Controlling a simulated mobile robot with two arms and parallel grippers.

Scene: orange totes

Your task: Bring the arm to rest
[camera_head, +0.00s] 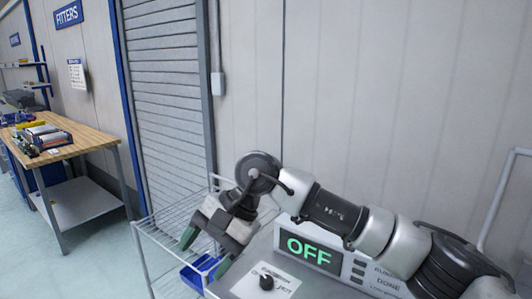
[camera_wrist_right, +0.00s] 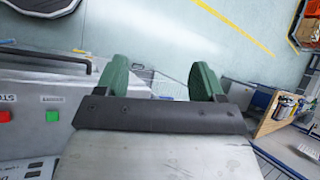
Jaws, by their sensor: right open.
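My right arm comes in from the right in the head view and reaches left across a grey machine panel. My right gripper (camera_head: 205,252) points down and left, above a wire rack beside the panel. Its green fingers are apart and nothing is between them. In the right wrist view the gripper (camera_wrist_right: 162,82) also shows open and empty, with floor and rack wires beyond the fingers. My left gripper is in neither view.
The panel has a green "OFF" display (camera_head: 314,252) and a black knob (camera_head: 266,282). A wire rack (camera_head: 160,232) holds a blue bin (camera_head: 200,274). A wooden workbench (camera_head: 75,142) stands at the left, with clear floor before it. A roller shutter (camera_head: 168,90) is behind.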

